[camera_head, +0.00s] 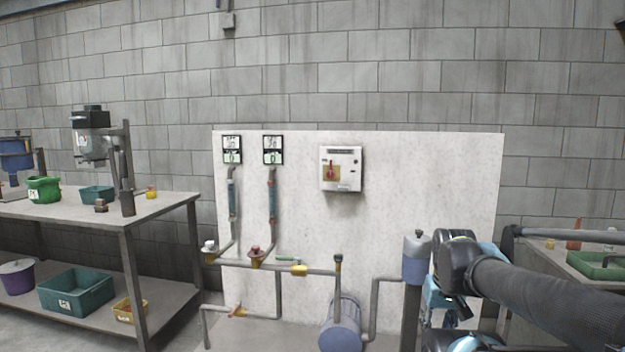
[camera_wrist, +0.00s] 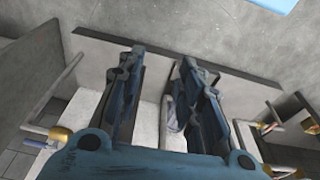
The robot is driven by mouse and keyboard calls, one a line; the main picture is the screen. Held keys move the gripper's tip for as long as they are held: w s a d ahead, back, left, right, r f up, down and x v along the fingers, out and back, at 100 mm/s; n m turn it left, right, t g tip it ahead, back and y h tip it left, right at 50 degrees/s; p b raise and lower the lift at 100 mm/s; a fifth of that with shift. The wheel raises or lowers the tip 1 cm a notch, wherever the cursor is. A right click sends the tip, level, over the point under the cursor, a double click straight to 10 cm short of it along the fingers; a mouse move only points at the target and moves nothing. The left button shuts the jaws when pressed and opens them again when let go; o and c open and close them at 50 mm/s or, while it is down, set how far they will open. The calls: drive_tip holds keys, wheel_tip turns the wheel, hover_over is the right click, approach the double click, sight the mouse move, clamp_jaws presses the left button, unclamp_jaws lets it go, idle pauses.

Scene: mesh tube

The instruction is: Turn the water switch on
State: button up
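The switch box (camera_head: 341,158) is a white box mounted on the pale panel, right of the two gauges. In the head view my arm is at the lower right, well away from the box. The switch box is not recognizable in the wrist view.
The pale panel (camera_head: 420,190) stands before a block wall. Pipes with valves (camera_head: 300,270), a blue-grey motor (camera_head: 341,325) and a canister (camera_head: 417,262) stand in front, low down. A workbench (camera_head: 165,208) is at left. The space before the box looks clear.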

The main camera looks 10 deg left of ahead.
drive_tip(key=shift+a, duration=0.25)
drive_tip(key=shift+o, duration=0.6)
drive_tip(key=o, duration=0.3)
drive_tip(key=shift+s+r, duration=0.2)
drive_tip(key=shift+s, duration=0.05)
drive_tip(key=w+a+r+n+t+y, duration=0.2)
drive_tip(key=w+a+r+t, duration=0.2)
drive_tip(key=w+a+r, duration=0.7)
drive_tip(key=w+a+r+n+t+y, duration=0.35)
drive_tip(key=w+a, duration=0.25)
drive_tip(key=w, duration=1)
drive_tip(key=w+a+r+n+t+y, duration=0.2)
drive_tip(key=w+a+r+t, duration=0.45)
drive_tip(key=w, duration=0.75)
drive_tip(key=m+t+h, duration=0.4)
drive_tip(key=t+h, duration=0.2)
approach(330, 175)
drive_tip(key=x, duration=1.1)
drive_tip(key=shift+c, duration=0.3)
